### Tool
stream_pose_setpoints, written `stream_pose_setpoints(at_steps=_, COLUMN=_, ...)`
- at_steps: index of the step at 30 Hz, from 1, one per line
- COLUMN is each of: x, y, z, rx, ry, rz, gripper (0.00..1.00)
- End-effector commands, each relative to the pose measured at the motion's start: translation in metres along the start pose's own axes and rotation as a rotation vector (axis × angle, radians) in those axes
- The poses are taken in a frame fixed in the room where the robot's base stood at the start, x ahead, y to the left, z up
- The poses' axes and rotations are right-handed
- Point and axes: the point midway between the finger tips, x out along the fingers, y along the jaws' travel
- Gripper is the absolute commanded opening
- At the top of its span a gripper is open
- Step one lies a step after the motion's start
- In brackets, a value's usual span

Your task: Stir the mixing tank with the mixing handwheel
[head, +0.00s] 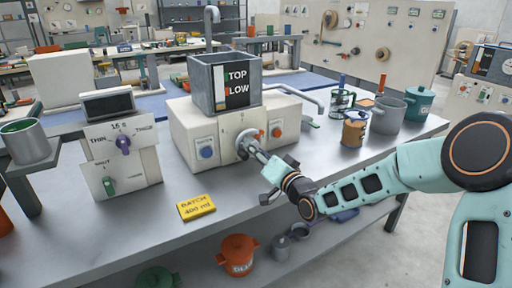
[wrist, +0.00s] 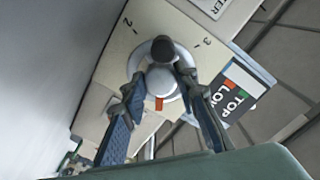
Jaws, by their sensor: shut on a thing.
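The mixing handwheel (head: 248,142) is a pale round wheel on the front of a cream machine housing. It also shows in the wrist view (wrist: 162,84), with a dark knob (wrist: 163,49) near its rim and an orange mark below it. My gripper (head: 254,150) reaches it from the front right. In the wrist view its fingers (wrist: 162,78) lie on both sides of the wheel, shut on it; the exact contact is partly hidden. The grey mixing tank (head: 207,84), open at the top, stands on the housing above the wheel, with a sign reading TOP and LOW.
Blue (head: 206,152) and red (head: 277,132) buttons flank the wheel. A yellow batch card (head: 196,207) lies on the bench front. Cans and pots (head: 388,115) stand at the bench's right. The front bench top is mostly clear.

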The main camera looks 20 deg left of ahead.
Motion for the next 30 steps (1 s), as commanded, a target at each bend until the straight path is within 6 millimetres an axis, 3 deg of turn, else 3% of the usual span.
stream_pose_setpoints(at_steps=15, x=-0.0006, y=-0.0018, z=-0.0003, rx=0.467, ry=-0.002, rz=0.003, gripper=0.03)
stream_pose_setpoints(at_steps=30, x=-0.0004, y=-0.0028, z=0.0, rx=0.686, ry=-0.002, rz=0.002, gripper=0.03)
